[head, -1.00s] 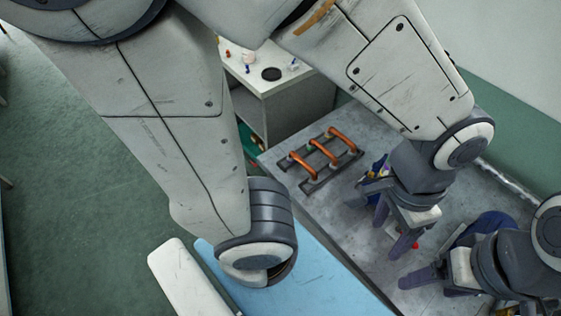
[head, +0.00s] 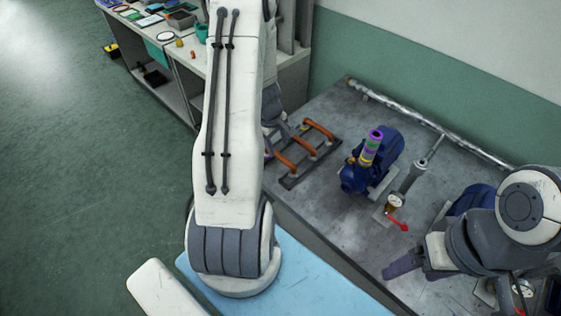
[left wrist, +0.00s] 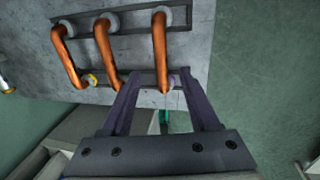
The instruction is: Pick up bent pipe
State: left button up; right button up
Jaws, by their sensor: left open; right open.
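Several bent copper-orange pipes stand side by side on a dark rack (head: 318,163) on the grey bench; one bent pipe (head: 318,128) is at its far end. In the left wrist view, the rightmost bent pipe (left wrist: 160,45) has its lower end between the spread fingers of my left gripper (left wrist: 158,76). That gripper is open and holds nothing; whether it touches the pipe cannot be told. In the head view, my left arm mostly hides this gripper. My right gripper (head: 415,243) is open and empty over the bench's right part, well away from the rack.
A blue pump (head: 388,150) with a banded coloured cylinder on top stands right of the rack. A gauge (head: 394,202) and a red-handled valve (head: 399,223) are nearer my right gripper. A long silvery pipe (head: 430,124) runs along the wall. A cluttered side bench (head: 295,70) is at the back.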

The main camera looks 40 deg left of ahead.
aim_at(281, 156)
pick_arm(q)
jog(key=f+b, duration=0.1)
jog(key=f, duration=0.2)
jog(key=w+f+b, duration=0.1)
jog(key=f, duration=0.1)
jog(key=f+b, duration=0.1)
jog(key=f, duration=0.2)
jog(key=shift+w+d+f, duration=0.15)
jog(key=shift+w+f, duration=0.1)
jog(key=shift+f, duration=0.05)
grip_shut()
jog(key=shift+r, duration=0.1)
dwell(1.0)
